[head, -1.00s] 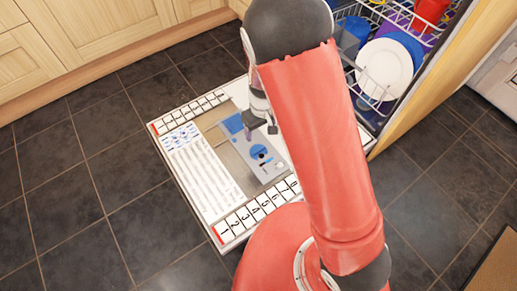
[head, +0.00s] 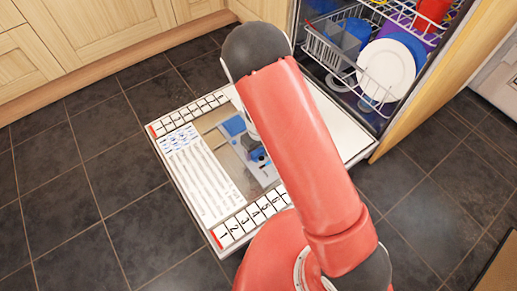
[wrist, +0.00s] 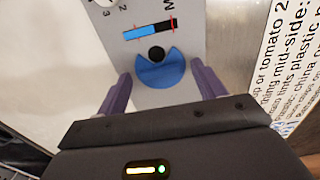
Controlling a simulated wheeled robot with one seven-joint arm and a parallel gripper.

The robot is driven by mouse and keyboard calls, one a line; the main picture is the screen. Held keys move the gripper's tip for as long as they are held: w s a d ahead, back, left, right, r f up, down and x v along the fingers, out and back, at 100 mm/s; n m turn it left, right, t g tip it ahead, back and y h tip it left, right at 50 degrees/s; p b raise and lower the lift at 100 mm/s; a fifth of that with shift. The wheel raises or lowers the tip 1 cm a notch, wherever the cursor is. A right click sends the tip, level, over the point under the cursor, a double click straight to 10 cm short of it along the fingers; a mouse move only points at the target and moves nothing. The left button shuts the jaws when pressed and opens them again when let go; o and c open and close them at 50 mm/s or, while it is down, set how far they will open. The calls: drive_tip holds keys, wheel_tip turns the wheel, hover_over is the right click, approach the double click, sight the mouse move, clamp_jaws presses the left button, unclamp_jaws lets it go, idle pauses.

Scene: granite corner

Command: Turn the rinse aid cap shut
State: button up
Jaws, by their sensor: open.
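The rinse aid cap (wrist: 160,77) is a blue disc in the wrist view, with a wedge cut out at its top and a black round spot (wrist: 156,54) in it. It sits on a light grey dispenser panel (wrist: 185,25). My gripper (wrist: 161,71) is open, with one purple-grey finger on each side of the cap and a gap to it on both sides. Nothing is held. In the head view my gripper (head: 256,152) is over the dispenser on the lowered dishwasher door, and it and my arm hide most of the cap.
The open dishwasher door (head: 333,128) carries printed text and number strips. A blue part (head: 233,126) lies beside the dispenser. The rack (head: 340,58) behind holds a white plate (head: 386,68) and coloured dishes. A blue bar gauge (wrist: 148,30) is above the cap.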

drive_tip(key=c, duration=1)
drive_tip(key=shift+m, duration=0.4)
drive_tip(key=m+p, duration=0.1)
drive_tip(key=m, duration=0.3)
drive_tip(key=shift+r, duration=0.1)
drive_tip(key=m+p, duration=0.1)
drive_tip(key=m, duration=0.3)
drive_tip(key=shift+p, duration=0.35)
drive_tip(key=m+p, duration=0.1)
drive_tip(key=m, duration=0.4)
drive_tip(key=shift+m+p, duration=0.8)
drive_tip(key=shift+m, duration=1.2)
